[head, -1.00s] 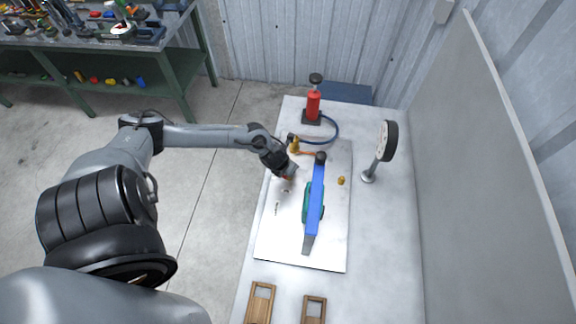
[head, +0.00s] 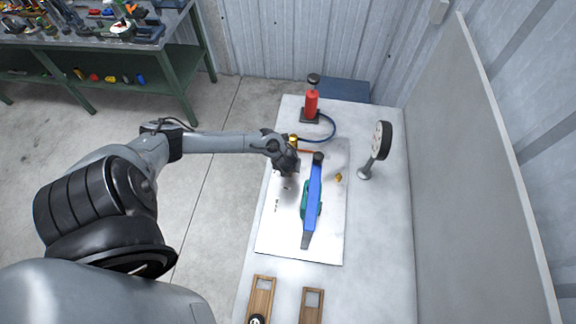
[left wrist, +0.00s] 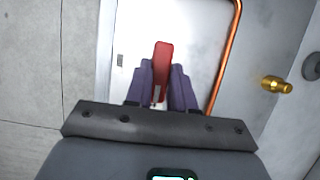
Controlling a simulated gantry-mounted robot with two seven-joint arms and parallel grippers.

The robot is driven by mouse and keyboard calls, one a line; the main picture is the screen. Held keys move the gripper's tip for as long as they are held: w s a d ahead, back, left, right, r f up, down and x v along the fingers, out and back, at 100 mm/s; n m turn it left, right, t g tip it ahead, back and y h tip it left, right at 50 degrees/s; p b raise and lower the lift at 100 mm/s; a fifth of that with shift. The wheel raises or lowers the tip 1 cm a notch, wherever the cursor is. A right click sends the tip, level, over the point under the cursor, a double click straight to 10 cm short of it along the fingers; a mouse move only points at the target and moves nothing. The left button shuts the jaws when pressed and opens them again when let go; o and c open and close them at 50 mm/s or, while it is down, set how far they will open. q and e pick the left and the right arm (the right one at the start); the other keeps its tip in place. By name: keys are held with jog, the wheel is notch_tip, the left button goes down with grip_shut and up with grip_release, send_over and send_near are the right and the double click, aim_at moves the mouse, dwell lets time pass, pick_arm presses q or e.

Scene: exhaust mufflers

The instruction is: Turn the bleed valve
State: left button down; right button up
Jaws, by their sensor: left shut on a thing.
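The bleed valve's red lever (left wrist: 162,58) shows in the left wrist view between the two purple fingers of my left gripper (left wrist: 163,85). The fingers are shut on it, and its red end sticks out past them. In the head view my left gripper (head: 290,172) is low over the upper left of the white plate (head: 275,235), left of the blue bar, and hides the lever. A copper pipe (left wrist: 228,50) runs to the right of the lever. A brass fitting (left wrist: 277,84) lies further right; a small brass piece also shows in the head view (head: 338,178). My right gripper is not in view.
A blue bar (head: 315,190) with a green part stands on the plate. A round gauge (head: 382,140) on a stand is to the right. A red pump (head: 311,102) with a blue hose is behind. Two wooden frames (head: 262,298) (head: 312,305) lie in front.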

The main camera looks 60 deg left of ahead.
pick_arm(q)
jog(key=c, duration=1)
grip_release()
jog(key=shift+o, duration=0.2)
jog(key=p+v, duration=0.3)
jog(key=v, duration=0.7)
jog(key=shift+r, duration=0.35)
jog(key=shift+s+d, duration=0.1)
jog(key=shift+s, duration=0.15)
